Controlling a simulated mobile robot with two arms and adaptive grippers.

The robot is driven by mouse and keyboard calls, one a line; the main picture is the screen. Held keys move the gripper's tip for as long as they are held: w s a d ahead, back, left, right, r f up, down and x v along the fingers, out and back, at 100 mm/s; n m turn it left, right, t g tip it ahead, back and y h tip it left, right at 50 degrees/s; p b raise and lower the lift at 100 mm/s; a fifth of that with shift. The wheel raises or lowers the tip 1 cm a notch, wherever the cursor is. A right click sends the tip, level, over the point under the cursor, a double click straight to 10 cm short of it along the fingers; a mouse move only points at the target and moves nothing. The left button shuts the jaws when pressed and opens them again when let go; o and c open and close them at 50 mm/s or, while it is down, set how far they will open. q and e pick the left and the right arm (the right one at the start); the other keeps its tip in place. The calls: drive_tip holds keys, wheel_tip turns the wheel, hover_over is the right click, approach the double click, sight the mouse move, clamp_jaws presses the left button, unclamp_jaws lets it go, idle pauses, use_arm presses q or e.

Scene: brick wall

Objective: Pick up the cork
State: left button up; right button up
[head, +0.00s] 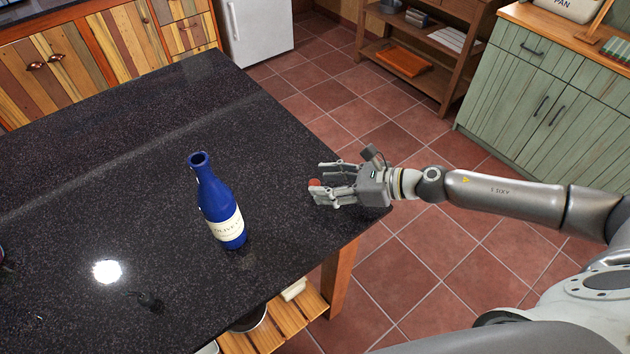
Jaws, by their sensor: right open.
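My right gripper (318,180) reaches in from the right over the right part of the dark countertop, with its fingers apart and pointing left. A small reddish-orange piece (315,183) shows at its fingertips. It may be the cork, but it is too small to be sure, and I cannot tell whether the fingers touch it. A blue bottle (222,212) with a cream label stands upright on the counter, left of the gripper, its mouth uncovered. My left gripper is not in view.
A small dark object (147,300) lies on the black speckled countertop (120,200) at the lower left, near a bright light reflection. The counter between bottle and gripper is clear. Green cabinets (540,95) and a wooden shelf (425,50) stand behind.

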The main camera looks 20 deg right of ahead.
sight(315, 182)
drive_tip(key=shift+p+x, duration=0.4)
drive_tip(key=shift+x, duration=0.85)
drive_tip(key=shift+w+a+f, duration=0.15)
drive_tip(key=shift+a, duration=0.15)
drive_tip(key=shift+w+f, duration=0.1)
drive_tip(key=shift+f, duration=0.05)
drive_tip(key=c, duration=0.6)
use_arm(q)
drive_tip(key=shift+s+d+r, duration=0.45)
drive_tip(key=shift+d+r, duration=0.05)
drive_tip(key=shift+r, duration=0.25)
use_arm(e)
drive_tip(key=shift+c, duration=1)
